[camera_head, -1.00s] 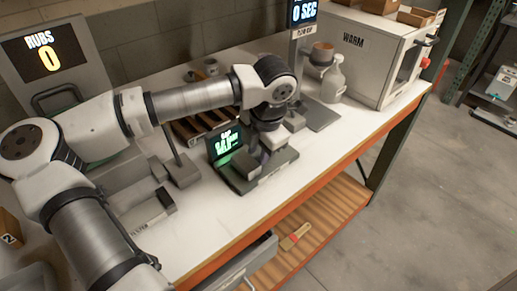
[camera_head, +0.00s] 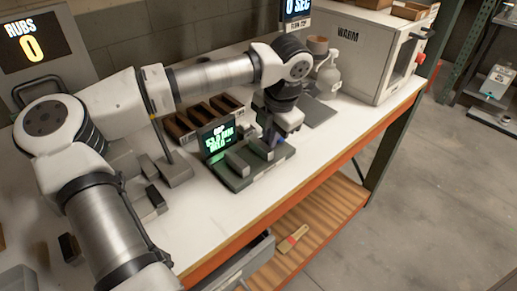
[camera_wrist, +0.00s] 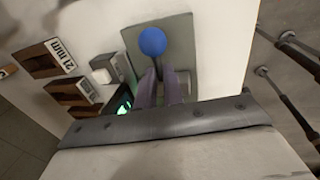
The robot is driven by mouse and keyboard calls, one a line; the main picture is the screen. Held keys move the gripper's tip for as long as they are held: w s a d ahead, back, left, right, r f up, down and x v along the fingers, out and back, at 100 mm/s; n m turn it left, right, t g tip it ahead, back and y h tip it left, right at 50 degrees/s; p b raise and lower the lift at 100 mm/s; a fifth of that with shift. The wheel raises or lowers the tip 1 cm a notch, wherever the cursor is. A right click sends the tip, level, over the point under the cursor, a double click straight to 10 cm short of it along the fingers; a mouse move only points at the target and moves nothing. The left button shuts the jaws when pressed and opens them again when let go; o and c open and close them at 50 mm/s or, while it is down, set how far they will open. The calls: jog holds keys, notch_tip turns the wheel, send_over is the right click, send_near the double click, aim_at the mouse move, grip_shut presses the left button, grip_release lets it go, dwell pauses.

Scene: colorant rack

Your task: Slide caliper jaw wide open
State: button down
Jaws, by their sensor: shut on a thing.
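The caliper (camera_head: 238,182) is a grey base on the bench with blocky grey jaws. One jaw block (camera_head: 236,164) stands near its front left, another (camera_head: 261,149) further right, with space between them. Its lit screen (camera_head: 216,138) shows green text, with a gap reading too blurred to read surely. My gripper (camera_head: 270,132) is over the right end of the base. In the wrist view, my gripper's fingers (camera_wrist: 160,75) are closed at the caliper's blue ball knob (camera_wrist: 152,42); its stem and the exact contact are partly hidden. A pale block (camera_wrist: 105,68) stands left of the fingers.
A wooden rack (camera_head: 203,115) stands behind the caliper. A flat grey plate (camera_head: 316,110), a spray bottle (camera_head: 329,72) and the white warming oven (camera_head: 377,60) are to the right. The bench's front strip is clear. A brush (camera_head: 292,240) lies on the lower shelf.

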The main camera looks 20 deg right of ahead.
jog(key=shift+w+d+r, duration=0.1)
jog(key=shift+d, duration=0.15)
jog(key=c, duration=1.5)
grip_release()
jog(key=shift+d, duration=0.15)
notch_tip(320, 180, up, 14)
jog(key=s+b, duration=0.1)
jog(key=s, duration=0.1)
jog(key=shift+s+d+f+b, duration=0.25)
jog(key=shift+s+d+b, duration=0.05)
jog(key=shift+d, duration=0.1)
jog(key=shift+r, duration=0.1)
